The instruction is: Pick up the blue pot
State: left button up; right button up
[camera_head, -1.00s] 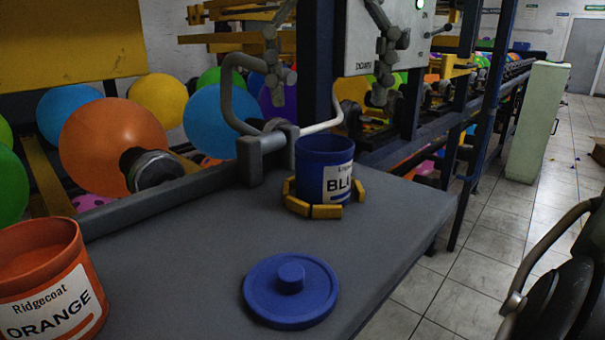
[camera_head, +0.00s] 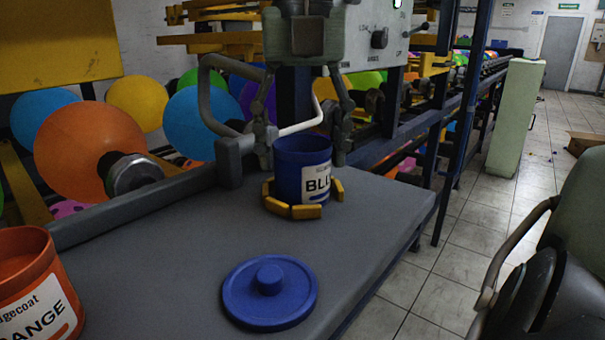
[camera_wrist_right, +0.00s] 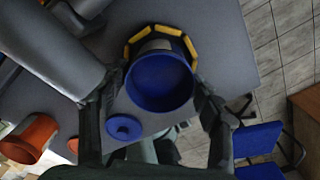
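The blue pot (camera_head: 290,170), an open cylinder with a white label, stands upright inside a ring of yellow blocks (camera_head: 307,211) on the grey table (camera_head: 180,255). My right gripper (camera_head: 303,152) points down over it, open, one finger on each side of the pot near its rim. Small gaps seem to show between fingers and pot. In the right wrist view the blue pot (camera_wrist_right: 160,80) is seen from above, its mouth between the two fingers of the right gripper (camera_wrist_right: 159,86). My left gripper is not in view.
A blue lid (camera_head: 269,293) lies on the table in front of the pot. An orange pot (camera_head: 38,290) stands at the near left. A bent grey pipe (camera_head: 207,95) and machine frame stand close behind the pot. The tiled floor (camera_head: 480,230) lies to the right.

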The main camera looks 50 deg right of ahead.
jog(key=c, duration=0.7)
jog(key=shift+c, duration=0.6)
jog(key=shift+r, duration=0.15)
